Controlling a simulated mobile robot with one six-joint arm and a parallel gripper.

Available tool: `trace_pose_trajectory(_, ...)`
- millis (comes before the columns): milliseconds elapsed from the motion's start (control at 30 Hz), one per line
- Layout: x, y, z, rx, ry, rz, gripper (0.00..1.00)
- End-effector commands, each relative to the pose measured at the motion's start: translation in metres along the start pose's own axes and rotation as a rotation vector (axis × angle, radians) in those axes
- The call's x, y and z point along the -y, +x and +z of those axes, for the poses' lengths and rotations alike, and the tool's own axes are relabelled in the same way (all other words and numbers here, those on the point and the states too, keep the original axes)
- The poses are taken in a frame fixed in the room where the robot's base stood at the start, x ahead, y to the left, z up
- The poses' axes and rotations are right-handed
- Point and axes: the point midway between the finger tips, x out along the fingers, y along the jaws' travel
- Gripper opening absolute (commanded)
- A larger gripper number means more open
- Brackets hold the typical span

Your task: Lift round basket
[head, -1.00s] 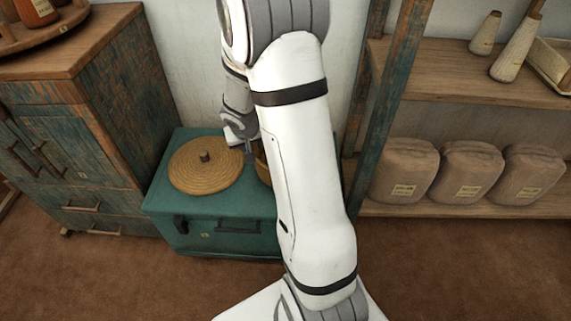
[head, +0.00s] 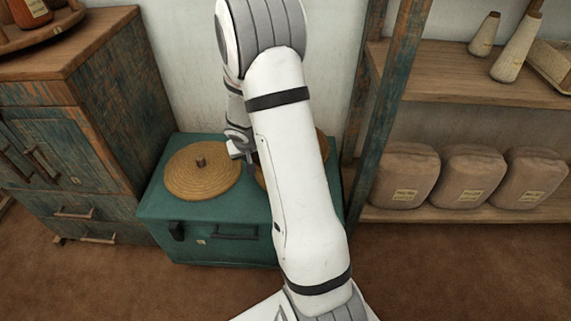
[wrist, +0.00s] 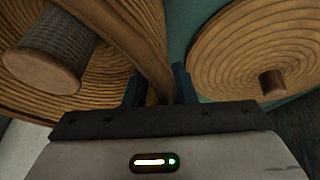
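The round basket (head: 322,146) is tan and coiled, and my arm hides most of it in the head view. In the wrist view its coiled inside (wrist: 110,83) is close at upper left, with a thick wooden band (wrist: 140,35) curving along it. A wooden cylinder with a ridged, thread-like side (wrist: 50,55) shows against the basket. My gripper (wrist: 158,88) has its two dark fingers on either side of the band, close together, and appears shut on it. The fingertips are hidden, and whether the basket touches the chest cannot be told.
A round coiled lid with a knob (head: 203,172) lies on the teal chest (head: 160,205), left of the basket. A worn cabinet (head: 115,90) stands left. A shelf post (head: 385,100) rises close on the right, beside shelves with wrapped bundles (head: 402,176).

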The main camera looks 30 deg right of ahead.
Motion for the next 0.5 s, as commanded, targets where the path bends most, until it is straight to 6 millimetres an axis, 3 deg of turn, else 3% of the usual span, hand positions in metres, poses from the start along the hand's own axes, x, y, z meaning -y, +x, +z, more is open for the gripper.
trace_pose_trajectory(267, -0.0004, -0.0001, 0.0002, 0.0, 0.001, 0.0, 0.01)
trace_pose_trajectory(500, -0.0006, 0.0, 0.0002, 0.0, 0.001, 0.0, 0.0)
